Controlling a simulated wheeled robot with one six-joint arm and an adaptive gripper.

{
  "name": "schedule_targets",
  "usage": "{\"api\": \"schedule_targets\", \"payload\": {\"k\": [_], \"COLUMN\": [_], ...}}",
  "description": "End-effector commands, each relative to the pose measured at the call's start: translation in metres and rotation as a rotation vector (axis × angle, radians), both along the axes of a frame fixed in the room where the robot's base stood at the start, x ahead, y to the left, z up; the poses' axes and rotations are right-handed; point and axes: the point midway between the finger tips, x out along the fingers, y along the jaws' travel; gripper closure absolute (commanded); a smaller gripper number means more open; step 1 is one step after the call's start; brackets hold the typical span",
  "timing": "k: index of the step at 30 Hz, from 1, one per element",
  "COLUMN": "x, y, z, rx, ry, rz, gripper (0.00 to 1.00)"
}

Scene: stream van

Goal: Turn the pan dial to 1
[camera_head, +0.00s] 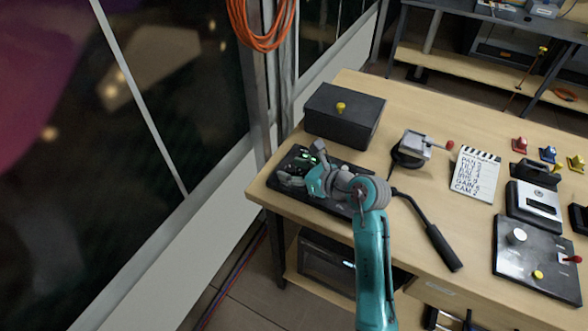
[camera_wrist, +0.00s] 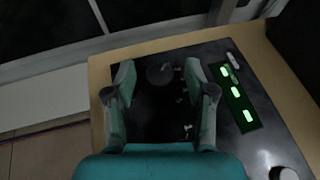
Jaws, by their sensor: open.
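A black control panel (camera_head: 322,203) lies at the left end of the wooden table, partly hidden under my arm. The panel also fills much of the wrist view (camera_wrist: 150,125). There, a dark round dial (camera_wrist: 159,74) with a small light mark sits between my fingers near the panel's far side. I cannot read its label or setting. A strip with several lit green displays (camera_wrist: 234,91) is to its right, and a knob (camera_wrist: 284,173) shows at the lower right. My gripper (camera_head: 312,163), also in the wrist view (camera_wrist: 160,80), is open above the panel, one finger on each side of the dial.
A black box with a yellow knob (camera_head: 345,112) stands behind the panel. A grey tripod head (camera_head: 412,147) with a long black handle (camera_head: 437,238) lies to the right. A clapperboard (camera_head: 474,174) and another panel (camera_head: 535,258) are farther right. A window wall borders the left.

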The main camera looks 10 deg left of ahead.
Motion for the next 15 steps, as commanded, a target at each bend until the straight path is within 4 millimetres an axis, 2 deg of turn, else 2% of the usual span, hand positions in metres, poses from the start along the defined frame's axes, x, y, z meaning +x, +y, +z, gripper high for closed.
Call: {"api": "schedule_targets", "payload": {"k": [4, 5, 9, 11, 15], "x": [-0.0001, -0.0001, -0.0001, -0.0001, 0.0001], "y": [-0.0001, -0.0001, -0.0003, -0.0003, -0.0004], "z": [0.0002, 0.0003, 0.0003, 0.0003, 0.0003], "rx": [0.0, 0.0, 0.0, 0.0, 0.0], "ry": [0.0, 0.0, 0.0, 0.0, 0.0], "rz": [0.0, 0.0, 0.0, 0.0, 0.003], "gripper": [0.46, 0.51, 0.86, 1.0, 1.0]}}
